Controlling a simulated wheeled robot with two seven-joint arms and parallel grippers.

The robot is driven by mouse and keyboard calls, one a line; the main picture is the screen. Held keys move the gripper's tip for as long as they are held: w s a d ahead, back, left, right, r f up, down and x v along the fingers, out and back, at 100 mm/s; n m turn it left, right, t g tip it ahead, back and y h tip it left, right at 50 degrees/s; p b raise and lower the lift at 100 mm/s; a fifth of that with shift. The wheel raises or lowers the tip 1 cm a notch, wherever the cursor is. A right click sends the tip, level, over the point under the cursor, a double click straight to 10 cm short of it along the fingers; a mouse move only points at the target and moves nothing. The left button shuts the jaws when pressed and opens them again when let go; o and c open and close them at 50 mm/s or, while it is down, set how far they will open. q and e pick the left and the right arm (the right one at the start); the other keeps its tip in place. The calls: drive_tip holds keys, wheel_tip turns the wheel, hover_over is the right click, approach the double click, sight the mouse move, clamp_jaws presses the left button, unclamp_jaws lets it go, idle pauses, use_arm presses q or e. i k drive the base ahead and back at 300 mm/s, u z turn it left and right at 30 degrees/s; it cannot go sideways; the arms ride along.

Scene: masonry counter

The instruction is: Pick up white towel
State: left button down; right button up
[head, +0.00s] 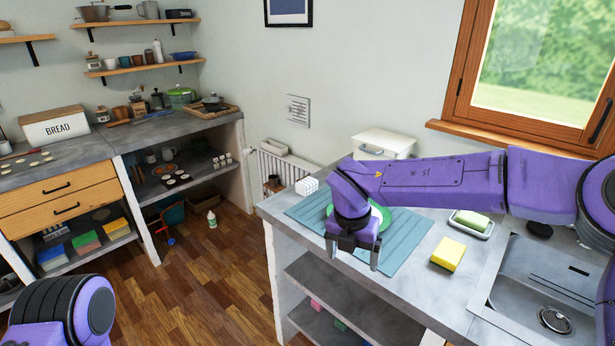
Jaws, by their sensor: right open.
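I cannot make out a clear white towel in the head view. My right gripper (354,254) hangs pointing down over the front part of the counter (420,290). Its two fingers are apart, with nothing seen between them. It is over a blue-green mat (408,252), near the mat's front edge, and partly hides a green plate (385,217) on it. A small white ribbed object (307,186) sits at the counter's left corner, left of the gripper. Only part of my left arm shows at the lower left; its gripper is out of view.
A yellow sponge (448,254), a soap dish with a green bar (471,223) and a metal sink (545,290) lie to the right. A white box (382,143) stands behind. Shelves (325,290) are below the counter. The wooden floor (215,270) at left is mostly clear.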

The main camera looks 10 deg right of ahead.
sight(309, 184)
drive_tip(key=i, duration=1.55)
